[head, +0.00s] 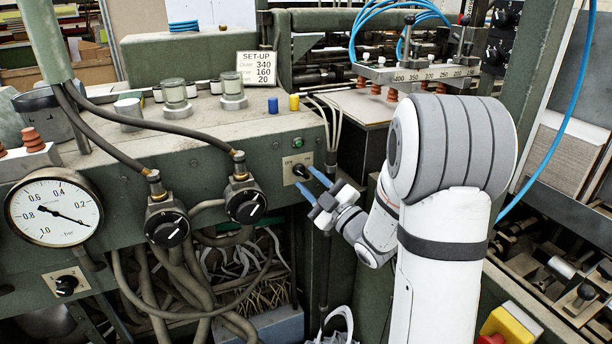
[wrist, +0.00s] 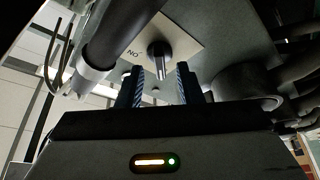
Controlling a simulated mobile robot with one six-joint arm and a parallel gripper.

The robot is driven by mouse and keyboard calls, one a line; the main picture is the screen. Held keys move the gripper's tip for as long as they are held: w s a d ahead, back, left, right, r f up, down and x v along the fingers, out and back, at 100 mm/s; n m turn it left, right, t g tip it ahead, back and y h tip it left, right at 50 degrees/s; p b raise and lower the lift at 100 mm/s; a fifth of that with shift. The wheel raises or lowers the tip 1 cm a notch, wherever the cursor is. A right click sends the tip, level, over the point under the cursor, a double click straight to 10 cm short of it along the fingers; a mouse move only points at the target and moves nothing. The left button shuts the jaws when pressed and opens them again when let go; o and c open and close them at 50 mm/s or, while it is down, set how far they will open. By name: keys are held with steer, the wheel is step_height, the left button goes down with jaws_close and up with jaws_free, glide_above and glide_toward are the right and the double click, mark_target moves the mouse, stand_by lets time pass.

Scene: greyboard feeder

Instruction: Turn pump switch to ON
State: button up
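The pump switch seems to be the small black knob (head: 301,170) on a pale plate (head: 289,168) at the right end of the green panel. In the wrist view the knob (wrist: 158,55) stands out from its plate (wrist: 180,42), beside lettering that looks like ON turned over. Its setting I cannot tell. My gripper (head: 312,182) is open, its blue fingertips pointing at the knob from the lower right. In the wrist view my gripper (wrist: 160,76) has one finger on each side below the knob, with a gap between them and nothing held.
A small green button (head: 297,142) sits just above the plate. Two larger black knobs (head: 168,228) (head: 245,204) with hoses and a pressure gauge (head: 54,208) lie to the left. Another small switch (head: 66,285) is at lower left. Thick hoses hang below the panel.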

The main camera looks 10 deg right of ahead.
steer(key=shift+x, duration=0.85)
steer(key=shift+c, duration=0.4)
jaws_close()
